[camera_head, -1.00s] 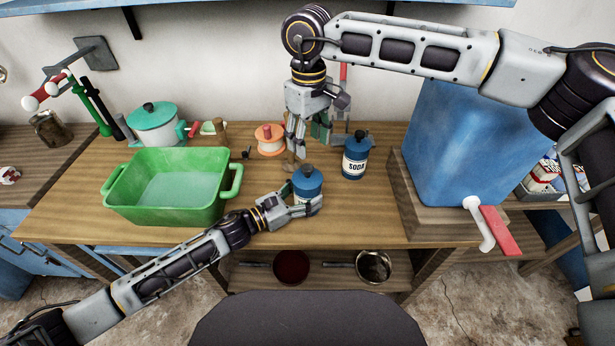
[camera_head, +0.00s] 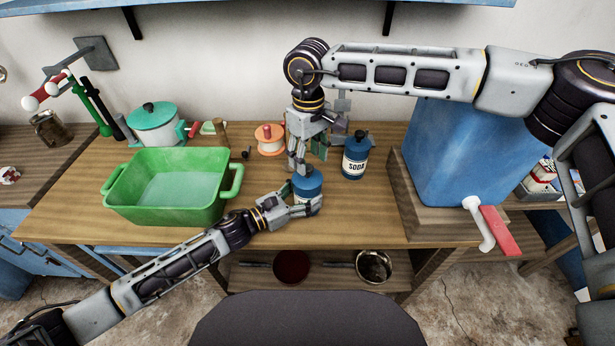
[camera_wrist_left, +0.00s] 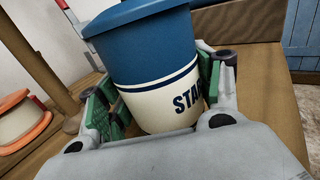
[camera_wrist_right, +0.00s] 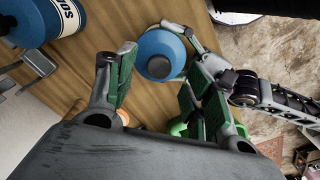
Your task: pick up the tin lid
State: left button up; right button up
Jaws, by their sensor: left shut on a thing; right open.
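The blue tin lid (camera_head: 309,182) sits on a small tin near the table's front; its top shows in the right wrist view (camera_wrist_right: 160,50). The tin's cream body (camera_wrist_left: 155,105), with dark lettering starting "STA", fills the left wrist view. My left gripper (camera_head: 303,206) is shut around the tin body, one pad on each side. My right gripper (camera_head: 298,168) points down just above and behind the lid, its fingers (camera_wrist_right: 160,82) open and empty. Its fingers partly hide the lid's knob in the head view. I cannot tell whether they touch the lid.
A blue SODA tin (camera_head: 355,157) stands close to the right. A green basin (camera_head: 168,212) is left, an orange-and-white spool (camera_head: 270,141) behind. A large blue container (camera_head: 445,150) with a red-handled tap stands right. The table's front right is clear.

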aim_at(308, 167)
jog(key=shift+w+f, duration=0.1)
jog(key=shift+f, duration=1.95)
jog(key=shift+c, duration=0.2)
jog(key=c, duration=1)
